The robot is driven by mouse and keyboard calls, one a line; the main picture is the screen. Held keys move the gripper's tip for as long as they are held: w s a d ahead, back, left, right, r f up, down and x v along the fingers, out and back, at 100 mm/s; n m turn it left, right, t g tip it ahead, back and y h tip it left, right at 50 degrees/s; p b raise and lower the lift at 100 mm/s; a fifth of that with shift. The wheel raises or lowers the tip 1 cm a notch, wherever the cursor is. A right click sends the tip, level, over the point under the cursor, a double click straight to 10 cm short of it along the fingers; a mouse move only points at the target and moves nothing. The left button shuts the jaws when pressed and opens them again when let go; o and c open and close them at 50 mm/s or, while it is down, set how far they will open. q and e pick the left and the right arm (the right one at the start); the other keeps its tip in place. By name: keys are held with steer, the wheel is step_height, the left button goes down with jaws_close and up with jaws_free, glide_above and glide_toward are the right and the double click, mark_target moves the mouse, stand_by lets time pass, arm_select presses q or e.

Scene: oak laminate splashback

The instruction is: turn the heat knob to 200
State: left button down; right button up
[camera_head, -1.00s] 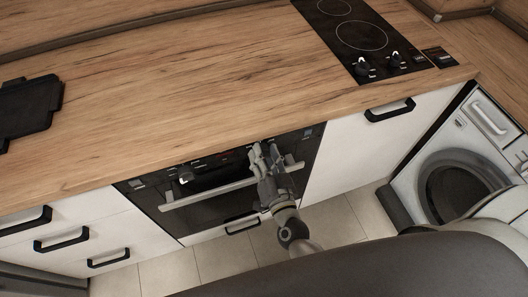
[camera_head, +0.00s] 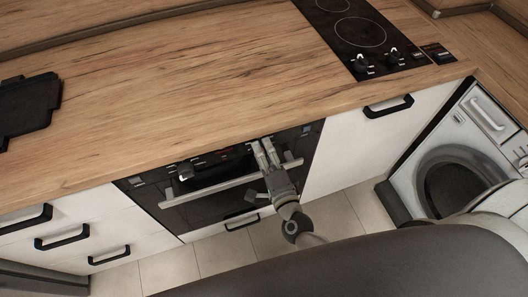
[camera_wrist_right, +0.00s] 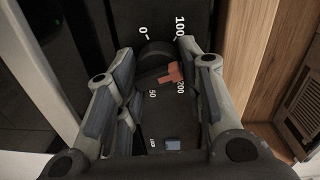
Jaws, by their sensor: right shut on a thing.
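The heat knob (camera_wrist_right: 155,52) is a dark round knob on the black oven panel, partly hidden between my fingers in the right wrist view. White marks 0, 50, 100 and 200 stand around it. An orange pointer-like piece (camera_wrist_right: 174,75) lies beside the 200 mark; I cannot tell whether it is fixed to the knob. My right gripper (camera_wrist_right: 156,52) is shut on the knob, one finger on each side. In the head view the right gripper (camera_head: 264,147) reaches up to the oven's control panel, and its fingers hide the knob. My left gripper is not in view.
The oven's light handle bar (camera_head: 215,191) runs just below the panel. The wooden worktop (camera_head: 190,95) overhangs close above. A hob (camera_head: 365,40) with two knobs is at the upper right, and a washing machine (camera_head: 455,175) stands at the right.

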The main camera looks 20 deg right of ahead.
steer(key=m+b, duration=0.1)
steer(key=m, duration=0.1)
steer(key=shift+m, duration=0.4)
steer(key=m+b, duration=0.1)
steer(key=m, duration=0.2)
steer(key=shift+f+y, duration=0.2)
steer(key=shift+y, duration=0.1)
steer(key=m+b, duration=0.2)
steer(key=m, duration=0.2)
steer(key=shift+f+m+b, duration=0.1)
steer(key=shift+m+b, duration=0.2)
steer(key=shift+b, duration=0.05)
steer(key=shift+m+b, duration=0.85)
steer(key=shift+m, duration=1.05)
steer(key=o, duration=1)
steer(key=shift+o, duration=0.2)
